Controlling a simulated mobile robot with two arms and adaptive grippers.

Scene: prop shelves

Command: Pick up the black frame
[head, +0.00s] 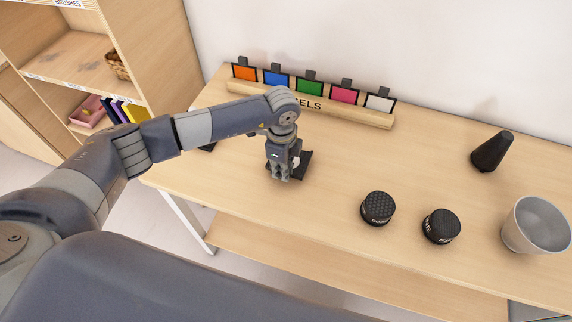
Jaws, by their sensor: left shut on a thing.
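The black frame (304,165) is a dark, flat piece at the left-middle of the table, partly hidden behind my left gripper. My left gripper (281,177) points down over it and is shut on it. The frame is at or just above the tabletop; I cannot tell whether it still touches. My right gripper is not in view.
A wooden rack (375,117) with orange, blue, green, pink and white panels stands along the wall. Shelves (165,50) are at left.

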